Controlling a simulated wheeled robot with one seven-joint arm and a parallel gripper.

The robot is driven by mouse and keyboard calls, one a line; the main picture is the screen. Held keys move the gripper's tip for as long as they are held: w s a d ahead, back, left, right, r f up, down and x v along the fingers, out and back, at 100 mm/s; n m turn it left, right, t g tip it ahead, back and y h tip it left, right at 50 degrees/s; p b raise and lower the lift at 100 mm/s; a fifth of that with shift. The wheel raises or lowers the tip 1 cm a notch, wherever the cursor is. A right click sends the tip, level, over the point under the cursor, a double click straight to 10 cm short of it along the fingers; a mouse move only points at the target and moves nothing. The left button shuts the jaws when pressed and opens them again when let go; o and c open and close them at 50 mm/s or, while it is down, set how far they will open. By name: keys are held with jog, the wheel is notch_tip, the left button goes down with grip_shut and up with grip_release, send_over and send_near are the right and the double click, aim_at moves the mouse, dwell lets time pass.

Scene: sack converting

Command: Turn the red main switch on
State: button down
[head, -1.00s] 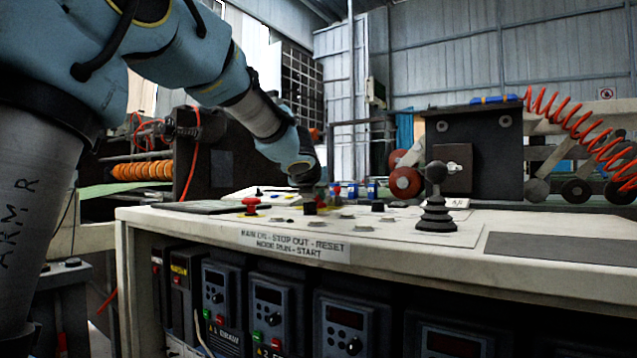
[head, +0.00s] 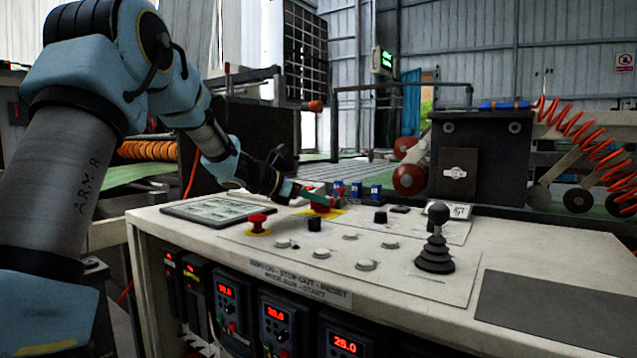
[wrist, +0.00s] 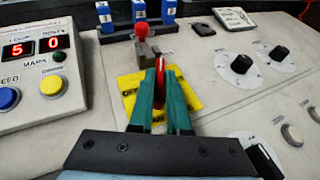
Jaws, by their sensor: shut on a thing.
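The red main switch (head: 321,208) sits on a yellow plate on the sloping desk top. In the wrist view its red handle (wrist: 160,68) stands between my green fingertips, roughly in line with the fingers, and the yellow plate (wrist: 188,92) shows on both sides. My gripper (head: 312,195) reaches down to the switch from the left in the head view. It is shut on the handle (wrist: 160,85). The fingers hide the lower part of the switch. The drive displays (head: 345,345) below the desk top are lit red.
A red mushroom button (head: 258,222) stands left of the switch. A black joystick (head: 436,240) is to the right, with several low buttons between. A grey box with a lit display (wrist: 38,65) is left in the wrist view. A red ball knob (wrist: 140,30) stands just behind the switch.

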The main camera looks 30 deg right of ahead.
jog(key=m+g+p, duration=0.2)
jog(key=p, duration=0.1)
jog(key=m+g+p, duration=0.1)
jog(key=shift+w+r+p, duration=0.25)
jog(key=shift+r+p, duration=0.05)
jog(key=shift+f+m+g+p, duration=0.2)
jog(key=shift+m+g+p, duration=0.4)
jog(key=shift+g+p, duration=0.3)
jog(key=shift+d, duration=0.1)
jog(key=c, duration=0.9)
grip_release()
jog(key=shift+y, duration=0.3)
jog(key=b+v, duration=0.1)
jog(key=v, duration=0.9)
jog(key=shift+w+a, duration=0.15)
jog(key=shift+a, duration=0.25)
